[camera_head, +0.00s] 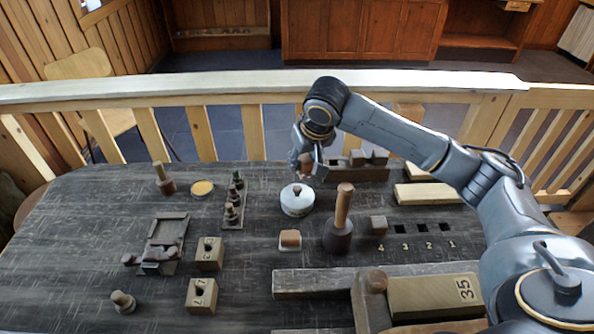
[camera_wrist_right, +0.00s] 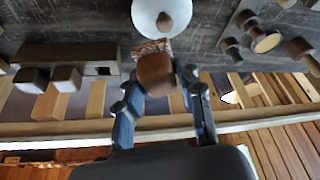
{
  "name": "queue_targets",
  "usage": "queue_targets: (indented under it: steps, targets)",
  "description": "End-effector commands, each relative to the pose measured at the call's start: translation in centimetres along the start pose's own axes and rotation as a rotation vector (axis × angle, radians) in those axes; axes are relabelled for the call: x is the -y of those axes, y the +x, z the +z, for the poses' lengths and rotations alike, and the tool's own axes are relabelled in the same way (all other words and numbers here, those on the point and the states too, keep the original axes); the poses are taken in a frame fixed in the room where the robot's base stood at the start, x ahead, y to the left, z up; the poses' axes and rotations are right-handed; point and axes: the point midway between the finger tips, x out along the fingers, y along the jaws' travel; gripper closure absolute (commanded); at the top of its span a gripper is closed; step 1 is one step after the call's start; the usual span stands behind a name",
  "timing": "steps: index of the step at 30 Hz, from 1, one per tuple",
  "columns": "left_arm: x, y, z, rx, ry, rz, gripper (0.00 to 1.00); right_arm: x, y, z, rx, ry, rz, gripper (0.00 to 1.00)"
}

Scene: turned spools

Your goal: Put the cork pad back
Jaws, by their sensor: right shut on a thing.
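My right gripper (camera_head: 303,168) is shut on a brown wooden block with a speckled, cork-like sole, which I take to be the cork pad (camera_head: 306,160). In the right wrist view the pad's wooden grip (camera_wrist_right: 155,72) sits between the fingers, with the speckled part (camera_wrist_right: 150,47) beyond it. The gripper is raised behind the white round pot, near the left end of a long dark wooden rack (camera_head: 352,175). In the wrist view the rack (camera_wrist_right: 60,54) holds two blocks and shows one empty square opening (camera_wrist_right: 103,70). My left gripper is out of view.
The white pot (camera_head: 297,205) has a brown knob. A railing runs behind.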

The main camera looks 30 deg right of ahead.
Motion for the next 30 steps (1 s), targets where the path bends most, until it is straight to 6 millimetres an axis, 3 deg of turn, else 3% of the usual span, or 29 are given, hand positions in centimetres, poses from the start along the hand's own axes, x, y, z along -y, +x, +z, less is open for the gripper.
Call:
queue_targets:
  steps: [7, 12, 17, 22, 30]
  targets:
    - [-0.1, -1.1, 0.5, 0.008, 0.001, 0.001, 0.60, -1.7, 4.3, -4.3, 0.001, 0.004, 0.003, 0.89]
    - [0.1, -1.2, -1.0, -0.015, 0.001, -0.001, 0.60, -2.3, 8.5, -5.2, 0.002, 0.002, 0.001, 0.89]
    - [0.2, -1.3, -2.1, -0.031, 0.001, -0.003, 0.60, -2.7, 10.4, -5.8, 0.000, 0.000, 0.000, 0.89]
    - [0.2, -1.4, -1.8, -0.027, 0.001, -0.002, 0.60, -2.9, 11.7, -6.1, 0.000, 0.001, 0.002, 0.89]
    - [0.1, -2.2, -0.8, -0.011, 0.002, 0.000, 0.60, -3.0, 14.3, -5.0, -0.001, 0.000, 0.002, 0.89]
